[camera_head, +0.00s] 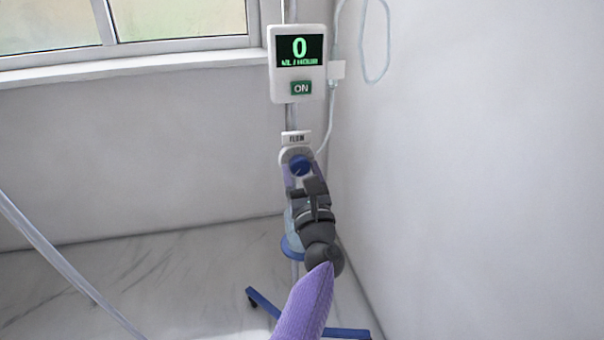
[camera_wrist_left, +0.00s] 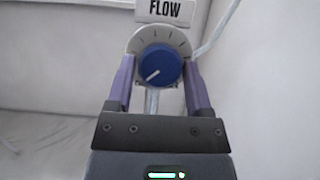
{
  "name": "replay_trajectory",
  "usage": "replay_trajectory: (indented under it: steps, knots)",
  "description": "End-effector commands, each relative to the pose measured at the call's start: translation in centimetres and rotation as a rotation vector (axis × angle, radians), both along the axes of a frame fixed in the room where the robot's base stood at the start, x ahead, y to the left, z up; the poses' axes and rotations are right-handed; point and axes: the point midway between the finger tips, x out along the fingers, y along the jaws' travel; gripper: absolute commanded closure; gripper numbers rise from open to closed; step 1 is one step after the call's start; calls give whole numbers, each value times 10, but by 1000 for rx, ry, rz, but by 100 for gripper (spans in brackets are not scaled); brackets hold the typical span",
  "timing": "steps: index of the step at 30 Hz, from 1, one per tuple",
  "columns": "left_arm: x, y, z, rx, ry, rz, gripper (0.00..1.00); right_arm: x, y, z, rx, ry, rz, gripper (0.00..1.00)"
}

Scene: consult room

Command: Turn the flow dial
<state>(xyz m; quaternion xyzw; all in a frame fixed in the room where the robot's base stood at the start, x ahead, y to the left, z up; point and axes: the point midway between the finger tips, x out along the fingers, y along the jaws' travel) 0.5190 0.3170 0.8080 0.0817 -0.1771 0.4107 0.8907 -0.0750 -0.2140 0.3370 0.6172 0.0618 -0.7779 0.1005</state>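The flow dial is a round blue knob (camera_wrist_left: 158,66) with a white pointer line, on a pale plate with tick marks. Its pointer aims to the lower left in the left wrist view. The knob also shows in the head view (camera_head: 299,165), below the "FLOW" label (camera_wrist_left: 166,10). My left gripper (camera_wrist_left: 158,82) is open, with its purple fingers to the left and right of the knob. I cannot tell whether the fingers touch it. The pump display (camera_head: 299,50) above reads a green "0". My right gripper is not in view.
The pole stands on a blue wheeled base (camera_head: 262,300). Clear tubing (camera_head: 333,110) hangs at the right of the pump. A wall is close on the right, and a window is at the upper left.

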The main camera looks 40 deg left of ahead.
Motion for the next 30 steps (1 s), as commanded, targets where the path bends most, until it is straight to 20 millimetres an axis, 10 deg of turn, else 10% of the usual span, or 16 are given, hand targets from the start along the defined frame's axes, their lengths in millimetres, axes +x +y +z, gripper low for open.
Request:
replay_trajectory:
  steps: [9, 30]
  knots:
    - [0, 0, 0, 0, 0, 0, 100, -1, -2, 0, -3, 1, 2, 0]
    - [-3, 2, 5, 236, 275, 0, 100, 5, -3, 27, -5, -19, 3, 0]
